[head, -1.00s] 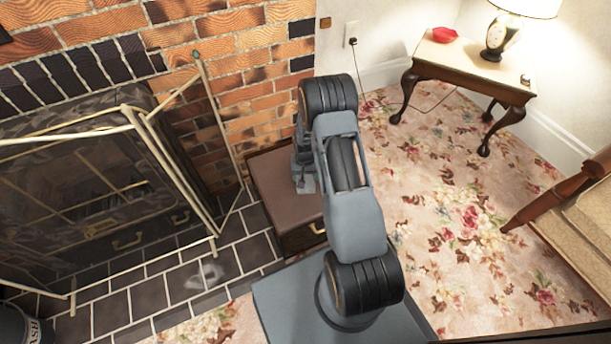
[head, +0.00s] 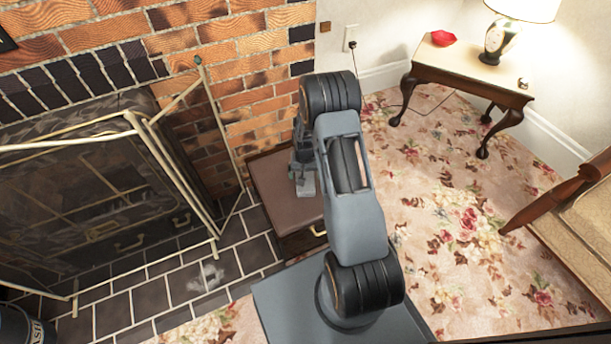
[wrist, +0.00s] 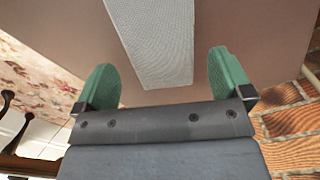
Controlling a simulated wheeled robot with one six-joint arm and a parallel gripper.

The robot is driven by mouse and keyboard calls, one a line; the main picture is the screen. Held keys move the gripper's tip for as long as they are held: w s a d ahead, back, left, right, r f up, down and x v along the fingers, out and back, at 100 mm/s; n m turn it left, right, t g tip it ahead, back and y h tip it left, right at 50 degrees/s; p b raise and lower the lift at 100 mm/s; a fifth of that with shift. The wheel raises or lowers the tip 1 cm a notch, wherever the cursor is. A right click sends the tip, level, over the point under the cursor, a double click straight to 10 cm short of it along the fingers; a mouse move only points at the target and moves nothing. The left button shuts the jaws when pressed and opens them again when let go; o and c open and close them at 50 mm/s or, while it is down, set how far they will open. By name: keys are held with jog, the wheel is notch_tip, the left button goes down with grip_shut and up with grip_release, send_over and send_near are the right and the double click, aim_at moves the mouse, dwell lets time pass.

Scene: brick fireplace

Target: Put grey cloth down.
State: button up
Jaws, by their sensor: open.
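The grey cloth (wrist: 158,40) is a pale, narrow strip with a fine weave. In the wrist view it lies on the flat brown top of a low cabinet (wrist: 240,25). In the head view only a small pale part of the cloth (head: 306,186) shows below my gripper (head: 301,165). In the wrist view my gripper (wrist: 163,72) is open. Its two green fingers stand apart, one on each side of the cloth's near end, with gaps between them and the cloth.
The cabinet (head: 268,185) stands against the brick wall, beside the brass-framed fireplace screen (head: 165,160). A side table (head: 465,70) with a lamp (head: 497,40) and a red dish (head: 443,38) stands at the back right. A wooden chair (head: 575,200) is at the right edge. Flowered carpet lies open between.

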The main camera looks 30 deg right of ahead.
notch_tip(320, 180, up, 9)
jog(key=p, duration=0.2)
jog(key=shift+f+p, duration=0.15)
jog(key=shift+p, duration=0.25)
jog(key=s+a+r+n+t+p, duration=0.15)
jog(key=r+p, duration=0.35)
jog(key=r, duration=0.5)
jog(key=a+r+p, duration=0.2)
jog(key=r+p, duration=0.3)
jog(key=r, duration=0.5)
jog(key=s+a+r+n+p, duration=0.1)
jog(key=s+r+p, duration=0.5)
jog(key=r, duration=0.6)
jog(key=s+a+r+n+t+p, duration=0.1)
jog(key=s+a+r+p, duration=0.2)
jog(key=r, duration=0.9)
jog(key=s+a+r+n+t+p, duration=0.1)
jog(key=s+a+r+p, duration=0.1)
jog(key=s+r+p, duration=0.6)
jog(key=p+v, duration=0.3)
jog(key=v, duration=0.1)
jog(key=shift+w+a+r, duration=0.15)
jog(key=shift+a+r, duration=0.05)
jog(key=shift+a, duration=0.2)
jog(key=shift+o, duration=0.3)
